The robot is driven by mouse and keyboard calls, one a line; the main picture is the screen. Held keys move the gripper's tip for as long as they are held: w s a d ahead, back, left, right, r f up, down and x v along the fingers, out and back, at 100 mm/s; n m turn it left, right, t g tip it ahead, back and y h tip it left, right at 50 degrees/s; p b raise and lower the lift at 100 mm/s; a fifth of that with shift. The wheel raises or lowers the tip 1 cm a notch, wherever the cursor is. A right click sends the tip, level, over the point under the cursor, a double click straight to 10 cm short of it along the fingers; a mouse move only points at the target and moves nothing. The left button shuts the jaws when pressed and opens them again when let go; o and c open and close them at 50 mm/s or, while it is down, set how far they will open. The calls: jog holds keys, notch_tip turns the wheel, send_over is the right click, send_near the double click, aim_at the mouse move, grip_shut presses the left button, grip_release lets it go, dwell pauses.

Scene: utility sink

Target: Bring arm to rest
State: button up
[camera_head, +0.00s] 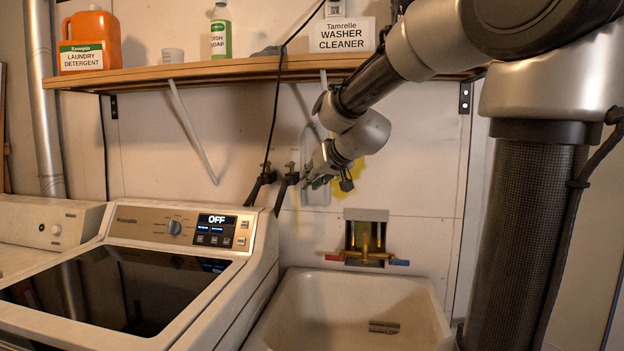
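My arm comes in from the upper right and reaches to the middle of the view. Its end, my gripper (318,180), is small and dark. It is in front of the back wall, above and between the washer and the sink, near the black-handled valves. Its fingers are partly hidden by the wrist and too small to tell open from shut. I see no object clearly held in it.
A white washer (262,262) with a display reading OFF stands left. A utility sink (432,305) with a brass faucet (367,257) is below. A wooden shelf (215,70) holds a detergent jug (106,38), soap bottle (221,32) and washer-cleaner sign (343,35).

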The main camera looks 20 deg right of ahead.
dwell(0.3)
jog(key=s+a+f+g, duration=0.1)
jog(key=s+f+g, duration=0.3)
jog(key=s+f, duration=0.3)
jog(key=s+d+f+g, duration=0.1)
jog(key=s+f, duration=0.1)
jog(key=s, duration=1)
jog(key=s+d+f+g+h, duration=0.1)
jog(key=s+d+f+g, duration=0.1)
jog(key=s, duration=1.1)
jog(key=shift+d+f+n+g, duration=0.15)
jog(key=shift+f+n+g, duration=0.15)
jog(key=shift+f, duration=0.5)
